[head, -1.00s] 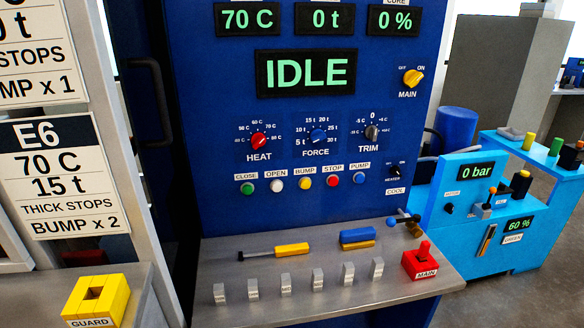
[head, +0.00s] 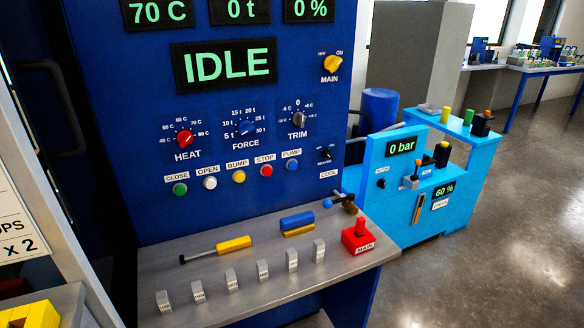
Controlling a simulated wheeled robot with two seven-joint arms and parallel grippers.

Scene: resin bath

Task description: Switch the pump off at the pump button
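The pump button (head: 292,165) is a small round blue button on the dark blue control panel (head: 330,200), at the right end of a row of buttons in the head view. A label reading PUMP sits just above it. The red STOP button (head: 266,170) is to its left. The large display (head: 228,64) reads IDLE. I cannot tell from the button whether it is pressed or lit. Neither of my grippers is in view.
A grey shelf (head: 200,268) below the panel holds a yellow-handled tool (head: 233,244), a blue-and-yellow block (head: 297,222), several grey labelled blocks and a red MAIN piece (head: 358,238). A light-blue unit (head: 385,210) reading 0 bar stands right. Open floor (head: 480,265) lies beyond.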

